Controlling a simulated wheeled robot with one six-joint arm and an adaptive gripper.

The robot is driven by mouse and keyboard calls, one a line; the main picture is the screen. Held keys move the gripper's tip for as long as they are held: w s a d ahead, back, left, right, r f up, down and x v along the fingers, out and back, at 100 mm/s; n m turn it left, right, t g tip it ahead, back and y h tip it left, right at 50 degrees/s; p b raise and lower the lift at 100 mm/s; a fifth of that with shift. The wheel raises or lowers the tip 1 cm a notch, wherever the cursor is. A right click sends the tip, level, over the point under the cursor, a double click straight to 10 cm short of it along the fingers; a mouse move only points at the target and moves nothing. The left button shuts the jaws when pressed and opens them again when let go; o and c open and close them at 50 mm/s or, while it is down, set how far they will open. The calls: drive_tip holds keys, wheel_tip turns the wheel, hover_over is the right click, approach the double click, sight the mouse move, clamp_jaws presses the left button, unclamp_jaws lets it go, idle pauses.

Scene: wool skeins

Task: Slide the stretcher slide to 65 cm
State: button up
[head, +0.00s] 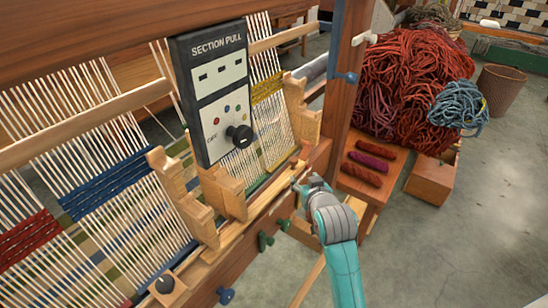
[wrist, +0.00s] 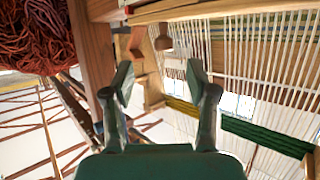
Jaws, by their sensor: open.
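The loom's front beam (head: 255,200) runs diagonally and carries stepped wooden blocks: one at left (head: 182,198), one in the middle (head: 222,192) and one at right (head: 302,108). I cannot tell for sure which part is the stretcher slide, and no centimetre marks are readable. My gripper (head: 300,180) is at the beam's right end, near the upright post, with its fingers mostly hidden in the head view. In the wrist view my gripper (wrist: 158,80) is open and empty. A small wooden peg (wrist: 164,38) shows beyond its fingertips, apart from them.
A black-framed "SECTION PULL" panel (head: 212,90) with a black knob stands over the warp threads (head: 125,205). Green pegs (head: 265,241) stick out in front of the beam. A red wool heap (head: 408,85) and a shelf with skeins (head: 372,190) lie right.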

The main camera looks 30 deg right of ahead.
sight(294, 160)
drive_tip(key=x, duration=0.4)
drive_tip(key=r+x, duration=0.1)
drive_tip(key=x, duration=0.3)
drive_tip(key=w+r+x, duration=0.1)
drive_tip(key=x, duration=0.3)
drive_tip(key=shift+w+a+r, duration=0.1)
